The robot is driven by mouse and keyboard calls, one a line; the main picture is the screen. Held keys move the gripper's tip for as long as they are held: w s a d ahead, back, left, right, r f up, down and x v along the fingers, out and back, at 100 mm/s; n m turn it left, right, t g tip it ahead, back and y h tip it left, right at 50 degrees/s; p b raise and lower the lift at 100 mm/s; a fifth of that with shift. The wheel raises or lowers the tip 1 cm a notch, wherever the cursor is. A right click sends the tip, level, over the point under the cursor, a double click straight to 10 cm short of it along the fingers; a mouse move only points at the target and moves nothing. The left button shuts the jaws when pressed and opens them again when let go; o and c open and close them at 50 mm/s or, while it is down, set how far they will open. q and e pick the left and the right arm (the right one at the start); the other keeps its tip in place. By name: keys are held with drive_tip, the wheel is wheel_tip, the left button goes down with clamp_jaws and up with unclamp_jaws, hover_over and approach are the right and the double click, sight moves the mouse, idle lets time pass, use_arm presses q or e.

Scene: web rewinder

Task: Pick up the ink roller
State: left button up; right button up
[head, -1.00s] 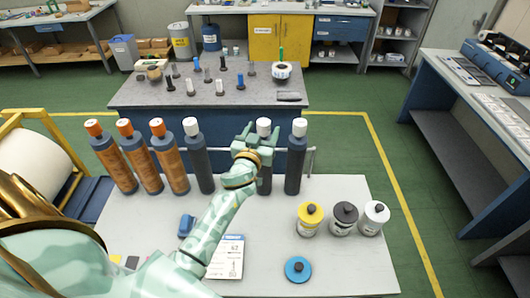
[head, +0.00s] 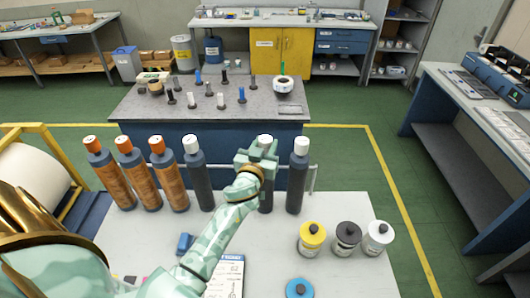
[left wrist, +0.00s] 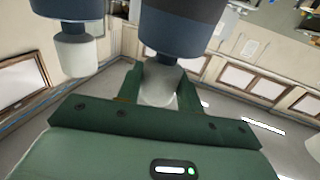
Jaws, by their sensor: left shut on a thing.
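A row of tall ink rollers stands upright along the back edge of the near white table. The dark ink roller (head: 266,199) second from the right has a white cap and stands partly behind my left arm. My left gripper (head: 262,147) is shut on this roller at its white-capped top end. In the left wrist view the fingers lie on both sides of the white end (left wrist: 158,85), with the dark body (left wrist: 182,28) beyond. I cannot tell whether the roller is lifted. My right gripper is not in view.
Dark rollers stand close by on the left (head: 199,178) and right (head: 297,178); three orange-brown rollers (head: 112,178) stand further left. Yellow, grey and white cans (head: 312,238) stand at the right, near a blue lid (head: 299,289). A grey-topped bench (head: 210,112) is behind.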

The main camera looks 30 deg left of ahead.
sight(265, 140)
use_arm(q)
drive_tip(key=shift+r, duration=0.55)
drive_tip(key=shift+r+p, duration=0.7)
drive_tip(key=shift+r, duration=0.25)
drive_tip(key=s+d+r+p, duration=0.2)
drive_tip(key=s+d+r, duration=0.3)
drive_tip(key=s+r, duration=0.5)
drive_tip(key=v, duration=0.2)
drive_tip(key=shift+s, duration=0.4)
drive_tip(key=shift+d, duration=0.1)
drive_tip(key=shift+s+f, duration=0.1)
drive_tip(key=shift+f, duration=0.05)
